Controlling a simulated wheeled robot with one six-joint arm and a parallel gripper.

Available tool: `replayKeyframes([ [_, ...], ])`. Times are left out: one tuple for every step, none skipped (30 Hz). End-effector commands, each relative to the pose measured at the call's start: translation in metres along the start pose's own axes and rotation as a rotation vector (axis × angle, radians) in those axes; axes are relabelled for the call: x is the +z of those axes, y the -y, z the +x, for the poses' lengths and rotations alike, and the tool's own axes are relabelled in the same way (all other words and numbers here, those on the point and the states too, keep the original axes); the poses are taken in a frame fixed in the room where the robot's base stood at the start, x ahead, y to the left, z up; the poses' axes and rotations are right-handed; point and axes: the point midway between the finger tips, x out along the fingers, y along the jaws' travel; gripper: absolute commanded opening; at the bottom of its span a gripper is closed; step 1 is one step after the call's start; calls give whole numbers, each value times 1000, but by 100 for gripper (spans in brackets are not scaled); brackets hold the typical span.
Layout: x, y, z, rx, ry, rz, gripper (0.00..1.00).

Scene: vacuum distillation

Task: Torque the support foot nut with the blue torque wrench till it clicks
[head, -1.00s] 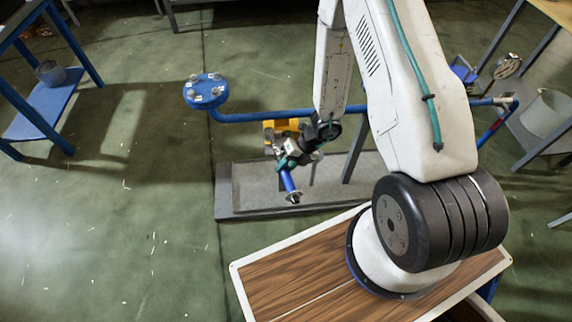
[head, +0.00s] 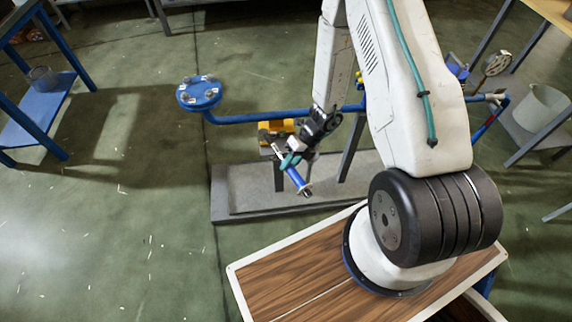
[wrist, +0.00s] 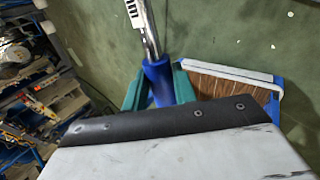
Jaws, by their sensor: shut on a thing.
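My gripper (head: 290,161) is shut on the blue handle of the torque wrench (head: 298,181), in the middle of the head view. The handle slants down and to the right from the jaws, with a dark round end. In the wrist view the teal jaws (wrist: 183,86) close around the blue handle (wrist: 157,78), and the wrench's silver shaft (wrist: 149,35) runs up past the top edge. The wrench is beside the yellow part (head: 274,131) above the grey plinth (head: 240,199). The support foot nut cannot be made out, and the wrench's head is hidden or too small to tell.
A blue pipe (head: 262,117) with a round blue flange (head: 199,94) crosses behind my gripper. A grey post (head: 350,150) stands right of it. A blue-framed shelf (head: 40,112) is at left, and a bucket (head: 541,107) at right. The floor at left is clear.

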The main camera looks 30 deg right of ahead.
Motion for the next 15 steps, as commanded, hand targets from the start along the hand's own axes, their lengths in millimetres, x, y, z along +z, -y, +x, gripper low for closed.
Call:
replayKeyframes([
  [2,3,-3,1,-8,-16,0],
  [2,5,-4,1,-17,-27,0],
  [2,9,-6,1,-30,-47,0],
  [3,12,-8,0,-40,-61,0],
  [3,14,-10,1,-51,-75,0],
  [3,17,-12,2,-64,-94,0],
  [4,19,-13,2,-73,-106,0],
  [4,20,-14,1,-81,-116,0],
  [4,22,-15,1,-89,-126,0],
  [4,23,-16,1,-94,-132,0],
  [4,24,-17,1,-97,-136,0],
  [4,26,-18,1,-103,-145,0],
  [5,27,-19,2,-109,-154,0],
  [6,29,-20,2,-117,-166,0],
  [7,32,-22,2,-131,-185,0],
])
